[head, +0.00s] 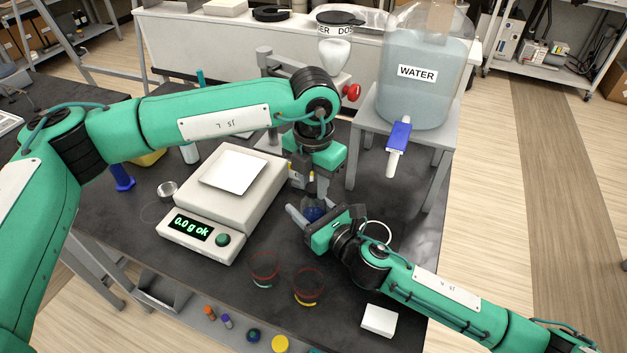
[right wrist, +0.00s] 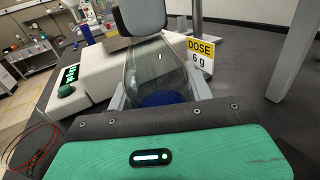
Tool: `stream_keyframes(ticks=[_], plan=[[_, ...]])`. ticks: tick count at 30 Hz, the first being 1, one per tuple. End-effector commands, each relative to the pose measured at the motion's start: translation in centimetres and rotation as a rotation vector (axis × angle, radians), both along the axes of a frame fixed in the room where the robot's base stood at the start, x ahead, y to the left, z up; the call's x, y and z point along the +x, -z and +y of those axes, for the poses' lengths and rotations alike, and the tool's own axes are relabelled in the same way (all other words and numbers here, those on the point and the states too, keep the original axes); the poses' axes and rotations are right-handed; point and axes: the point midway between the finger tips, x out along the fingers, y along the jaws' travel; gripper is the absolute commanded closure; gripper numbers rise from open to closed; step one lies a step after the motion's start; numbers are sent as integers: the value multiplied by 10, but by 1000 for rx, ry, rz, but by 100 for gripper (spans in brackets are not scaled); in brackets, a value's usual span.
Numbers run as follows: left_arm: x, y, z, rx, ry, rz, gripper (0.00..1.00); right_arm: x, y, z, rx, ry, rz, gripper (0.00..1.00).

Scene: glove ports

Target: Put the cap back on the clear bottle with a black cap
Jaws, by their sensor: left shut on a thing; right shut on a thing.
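The clear bottle (head: 313,214) stands on the dark bench to the right of the scale, with blue contents low inside. In the right wrist view the bottle (right wrist: 160,75) sits between my right gripper's fingers, its clear wall sloping inward toward the top. My right gripper (head: 310,217) is shut on the bottle from the front right. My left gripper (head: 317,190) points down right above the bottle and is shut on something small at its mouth. A grey finger of it (right wrist: 142,16) covers the bottle top in the right wrist view. The black cap is hidden, so its seating cannot be told.
A scale (head: 225,200) reading 0.0 g stands left of the bottle. Two red-rimmed cups (head: 308,288) are in front. A water tank (head: 425,85) with a blue tap stands behind right. A DOSE 6 g sign (right wrist: 201,53) is close behind the bottle. A white block (head: 379,320) lies front right.

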Motion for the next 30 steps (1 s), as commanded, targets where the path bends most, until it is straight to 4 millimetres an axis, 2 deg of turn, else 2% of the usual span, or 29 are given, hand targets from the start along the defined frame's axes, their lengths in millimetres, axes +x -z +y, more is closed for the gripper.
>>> stream_keyframes(ticks=[13, 15, 19, 20, 23, 30], plan=[[1, 0, 0, 0, 700, -1, 100, 0, 0, 0, 0, 0, 0, 100], [1, 1, 0, 0, 766, -1, 100, 0, 0, 0, 0, 0, 0, 100], [1, 0, 0, 0, 757, -1, 100, 0, 0, 0, 0, 0, 0, 100], [1, 0, 0, 0, 757, -1, 68, 0, 0, 0, 0, 0, 0, 100], [1, 0, 0, 0, 756, -1, 49, 0, 0, 0, 0, 0, 0, 100], [0, 0, 0, 0, 755, -1, 47, 0, 0, 0, 0, 0, 0, 100]])
